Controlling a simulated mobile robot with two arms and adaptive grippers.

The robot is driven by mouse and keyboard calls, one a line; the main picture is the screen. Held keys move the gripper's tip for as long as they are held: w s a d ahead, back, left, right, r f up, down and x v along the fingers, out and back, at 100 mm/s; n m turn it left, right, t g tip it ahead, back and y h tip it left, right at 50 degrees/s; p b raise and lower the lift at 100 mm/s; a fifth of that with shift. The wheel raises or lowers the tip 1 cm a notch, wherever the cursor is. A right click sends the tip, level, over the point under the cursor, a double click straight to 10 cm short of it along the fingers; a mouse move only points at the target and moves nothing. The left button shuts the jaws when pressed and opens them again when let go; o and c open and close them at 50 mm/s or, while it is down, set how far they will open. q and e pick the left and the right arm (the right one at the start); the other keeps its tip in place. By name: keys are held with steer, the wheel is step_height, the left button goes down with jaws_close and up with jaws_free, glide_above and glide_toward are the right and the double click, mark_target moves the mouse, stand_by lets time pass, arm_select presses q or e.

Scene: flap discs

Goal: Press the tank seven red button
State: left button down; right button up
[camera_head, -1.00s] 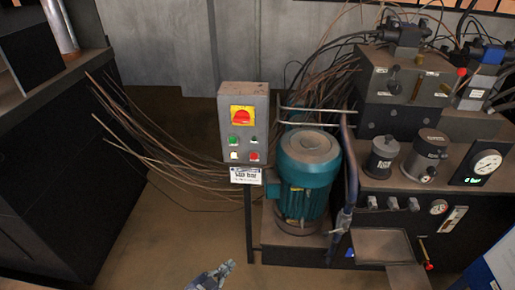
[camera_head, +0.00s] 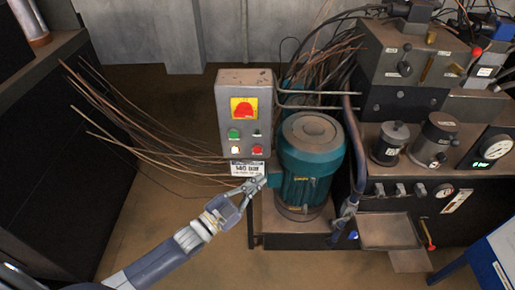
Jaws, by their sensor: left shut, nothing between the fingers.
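A grey control box (camera_head: 244,88) stands on a post left of the motor. It has a red knob (camera_head: 243,108) on a yellow plate at the top. Below are a green button (camera_head: 234,134), a small dark button, a white button (camera_head: 236,150) and a red button (camera_head: 257,149) at lower right. My right gripper is not in view.
A teal motor (camera_head: 307,165) stands right of the box, with a bent metal rail (camera_head: 352,150) beside it. A hydraulic unit with a gauge (camera_head: 497,147) fills the right. Thin brown rods (camera_head: 130,125) stick out at the left. Floor at lower left is open.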

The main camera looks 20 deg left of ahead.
mark_target(257, 150)
arm_select(q)
steer(key=w+a+b, duration=0.2)
steer(key=w+b, duration=0.2)
steer(key=w, duration=0.4)
steer(key=shift+w+a+b, duration=0.25)
steer(key=shift+b, duration=0.15)
stand_by(1.1)
steer(key=shift+w, duration=0.1)
steer(key=shift+w+a, duration=0.1)
steer(key=shift+w, duration=0.2)
